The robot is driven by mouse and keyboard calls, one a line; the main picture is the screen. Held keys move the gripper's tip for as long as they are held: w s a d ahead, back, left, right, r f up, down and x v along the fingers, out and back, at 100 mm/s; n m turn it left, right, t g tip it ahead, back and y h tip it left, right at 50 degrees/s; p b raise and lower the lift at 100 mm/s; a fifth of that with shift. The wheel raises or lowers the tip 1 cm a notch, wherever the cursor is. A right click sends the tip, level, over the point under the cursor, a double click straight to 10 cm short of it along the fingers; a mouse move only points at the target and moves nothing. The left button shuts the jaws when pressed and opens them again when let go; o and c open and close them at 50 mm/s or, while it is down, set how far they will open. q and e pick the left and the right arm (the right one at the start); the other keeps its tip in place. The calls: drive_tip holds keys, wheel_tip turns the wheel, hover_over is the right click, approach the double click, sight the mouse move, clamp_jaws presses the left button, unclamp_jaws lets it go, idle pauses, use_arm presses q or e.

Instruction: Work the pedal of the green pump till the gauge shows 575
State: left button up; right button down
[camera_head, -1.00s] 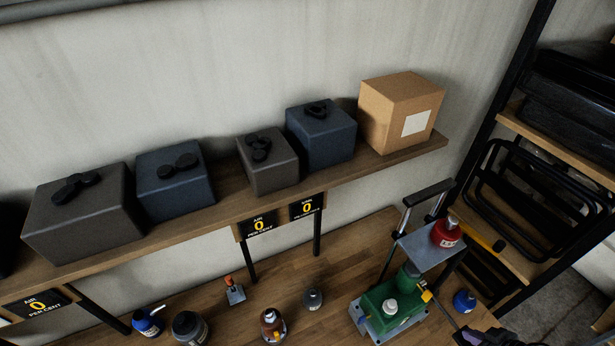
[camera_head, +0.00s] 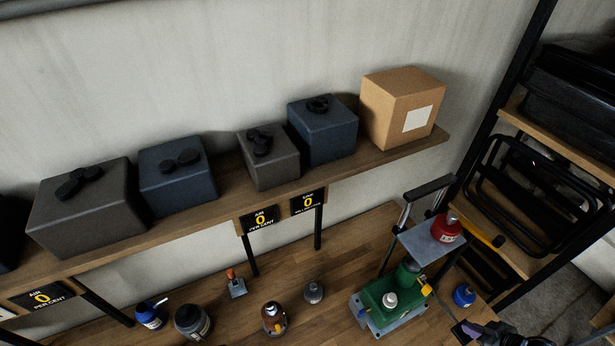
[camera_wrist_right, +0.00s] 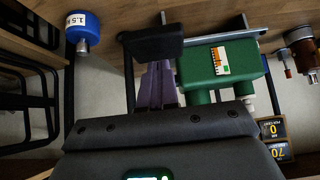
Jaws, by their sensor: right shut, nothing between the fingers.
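The green pump (camera_head: 385,302) stands on a grey base on the wooden bench at the lower right. It also shows in the right wrist view (camera_wrist_right: 195,72), with a white gauge strip (camera_wrist_right: 219,60) with orange on its side; I cannot read its value. A black pad on a dark bar (camera_wrist_right: 151,42), possibly the pedal, shows beside the pump. My right gripper (camera_head: 462,330) is low, just right of the pump. Its purple fingers (camera_wrist_right: 157,85) are shut and empty near the pad; contact cannot be told. My left gripper is not in view.
Small display signs (camera_head: 262,218) hang under the shelf (camera_head: 345,170), which holds several boxes.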

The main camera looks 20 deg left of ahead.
wheel_tip(320, 180, up, 6)
drive_tip(key=p, duration=0.5)
drive_tip(key=shift+w+a+f, duration=0.1)
drive_tip(key=shift+f, duration=0.05)
drive_tip(key=shift+f, duration=0.15)
